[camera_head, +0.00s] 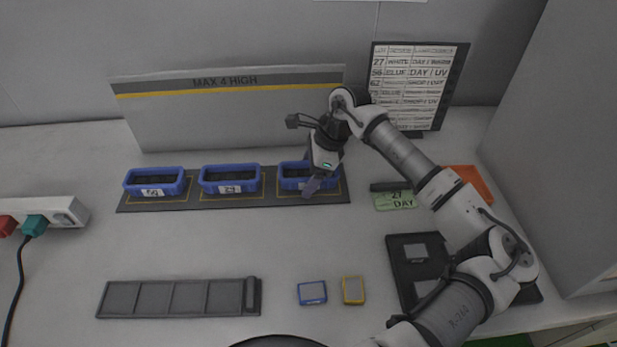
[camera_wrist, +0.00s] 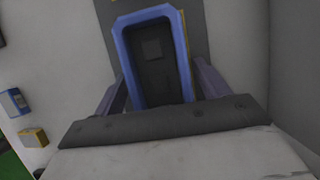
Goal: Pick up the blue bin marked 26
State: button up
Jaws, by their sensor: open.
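Three small blue bins stand in a row on a dark mat: a left bin (camera_head: 153,182), a middle bin (camera_head: 230,180) and a right bin (camera_head: 291,183). Each has a dark inside. The left and middle bins have white front labels too small to read surely; the right one's label is mostly covered by my gripper, so I cannot tell which is 26. My gripper (camera_head: 313,186) points down at the right bin. In the wrist view my open gripper (camera_wrist: 160,88) has one finger on either side of a blue bin (camera_wrist: 183,58); contact is unclear.
A low panel reading MAX 4 HIGH (camera_head: 225,105) stands behind the bins. A sign board (camera_head: 418,85) stands back right. A grey slotted tray (camera_head: 180,298), a blue item (camera_head: 312,292) and a yellow item (camera_head: 353,290) lie in front. A power strip (camera_head: 62,212) is at left.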

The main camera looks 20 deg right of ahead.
jog(key=shift+f, duration=0.1)
jog(key=shift+c, duration=0.4)
jog(key=c, duration=1)
jog(key=shift+r, duration=0.2)
